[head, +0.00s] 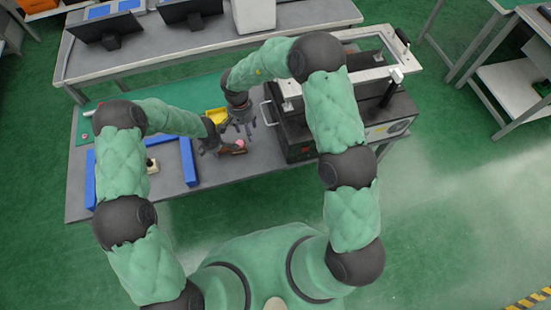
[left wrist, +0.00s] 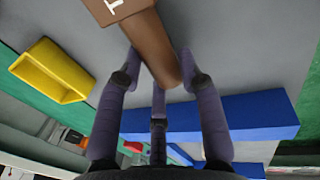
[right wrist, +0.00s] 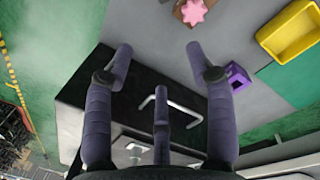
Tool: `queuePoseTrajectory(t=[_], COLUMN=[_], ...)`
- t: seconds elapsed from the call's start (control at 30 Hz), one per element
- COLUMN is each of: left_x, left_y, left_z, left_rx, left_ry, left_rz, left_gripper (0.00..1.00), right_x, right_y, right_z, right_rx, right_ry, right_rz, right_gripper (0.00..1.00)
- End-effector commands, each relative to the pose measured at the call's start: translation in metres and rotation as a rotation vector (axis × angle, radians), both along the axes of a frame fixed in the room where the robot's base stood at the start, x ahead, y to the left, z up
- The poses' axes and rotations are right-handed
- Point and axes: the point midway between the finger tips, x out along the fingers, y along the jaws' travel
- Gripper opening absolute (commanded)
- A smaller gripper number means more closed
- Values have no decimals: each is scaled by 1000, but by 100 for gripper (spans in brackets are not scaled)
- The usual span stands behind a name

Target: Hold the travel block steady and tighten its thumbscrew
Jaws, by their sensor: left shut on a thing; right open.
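The brown travel block (head: 240,152) sits on the grey bench, left of the dark machine. Its pink star-shaped thumbscrew (right wrist: 190,12) shows at the top of the right wrist view and as a small pink spot in the head view (head: 240,144). My left gripper (head: 217,151) is shut on a brown rounded part of the block, which fills the space between its fingers in the left wrist view (left wrist: 158,50). The thumbscrew is out of that view. My right gripper (right wrist: 157,55) is open and empty, to one side of the thumbscrew and apart from it.
A yellow bin (head: 216,115) stands behind the block. A small purple piece (right wrist: 237,78) lies near my right fingers. The dark machine (head: 297,140) with a metal handle (right wrist: 160,105) is close on the right. Blue bars (head: 188,160) lie on the left of the bench.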

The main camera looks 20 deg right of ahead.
Motion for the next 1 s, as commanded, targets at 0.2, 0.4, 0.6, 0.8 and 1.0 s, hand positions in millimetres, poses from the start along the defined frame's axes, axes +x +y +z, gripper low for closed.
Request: queuePoseTrajectory(t=[0.2, 0.4, 0.6, 0.8, 1.0], left_x=[0, 0, 0, 0, 0], left_y=[0, -1, 0, 0, 0], left_z=[0, 0, 0, 0, 0], left_rx=[0, 0, 0, 0, 0], left_ry=[-1, -1, -1, -1, 0], left_rz=[0, -1, 0, 0, 0], left_gripper=[0, 0, 0, 0, 0], right_x=[16, 20, 20, 22, 22], right_y=[31, 40, 39, 39, 39], right_z=[-19, -48, -82, -104, -80], right_rx=[44, 57, 57, 59, 61], right_ry=[-56, -75, -75, -78, -78], right_rz=[240, 326, 325, 376, 459], right_gripper=[56, 56, 56, 56, 56])
